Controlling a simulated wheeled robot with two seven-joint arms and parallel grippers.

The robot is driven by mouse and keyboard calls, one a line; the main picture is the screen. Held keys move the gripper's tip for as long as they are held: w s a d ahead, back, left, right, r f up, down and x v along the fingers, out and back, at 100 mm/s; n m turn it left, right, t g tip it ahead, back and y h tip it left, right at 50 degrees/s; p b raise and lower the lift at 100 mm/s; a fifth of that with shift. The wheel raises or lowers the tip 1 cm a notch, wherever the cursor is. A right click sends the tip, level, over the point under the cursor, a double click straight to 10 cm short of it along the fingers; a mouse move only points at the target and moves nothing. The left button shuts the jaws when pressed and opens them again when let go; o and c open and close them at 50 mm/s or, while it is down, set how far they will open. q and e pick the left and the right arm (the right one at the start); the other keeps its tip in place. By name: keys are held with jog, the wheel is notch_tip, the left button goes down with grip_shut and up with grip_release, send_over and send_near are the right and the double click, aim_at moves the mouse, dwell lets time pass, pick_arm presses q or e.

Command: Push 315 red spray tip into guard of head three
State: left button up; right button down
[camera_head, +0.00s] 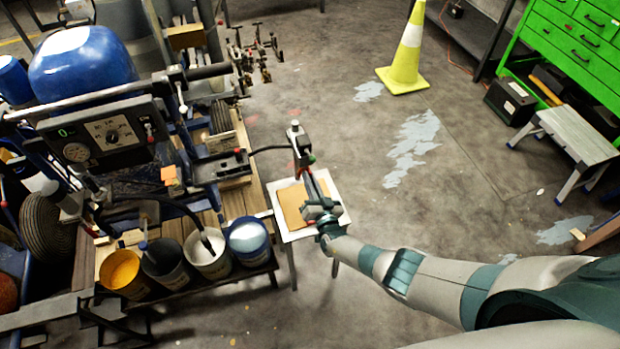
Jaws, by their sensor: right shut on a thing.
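My right gripper (310,178) reaches in from the right, its narrow fingers pointing up and away at a dark upright spray head (299,145) with a pale top. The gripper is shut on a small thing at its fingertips. A small red spot there, touching or very near the head's side, looks like the red spray tip (312,158). It is too small to read a number or tell whether it sits in the guard. The guard is hidden or too small to make out. A black hose joins the head from the left. My left gripper is not in view.
A white-edged stand (337,211) with a tan board is under my gripper. The striper with its blue tank (82,62) and several paint buckets fills the left. More spray hardware (256,55) stands behind. A yellow cone (405,65), step stool (572,135) and green cabinet (575,45) stand right.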

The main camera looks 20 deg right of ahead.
jog(key=shift+w+r, duration=0.15)
jog(key=shift+w+a+r+n, duration=0.1)
jog(key=shift+r+n, duration=0.05)
jog(key=shift+n, duration=0.25)
jog(key=shift+n, duration=0.3)
jog(key=c, duration=1.2)
grip_release()
jog(key=shift+f, duration=0.3)
jog(key=shift+s, duration=0.2)
jog(key=shift+s+d, duration=0.2)
jog(key=shift+s, duration=3.3)
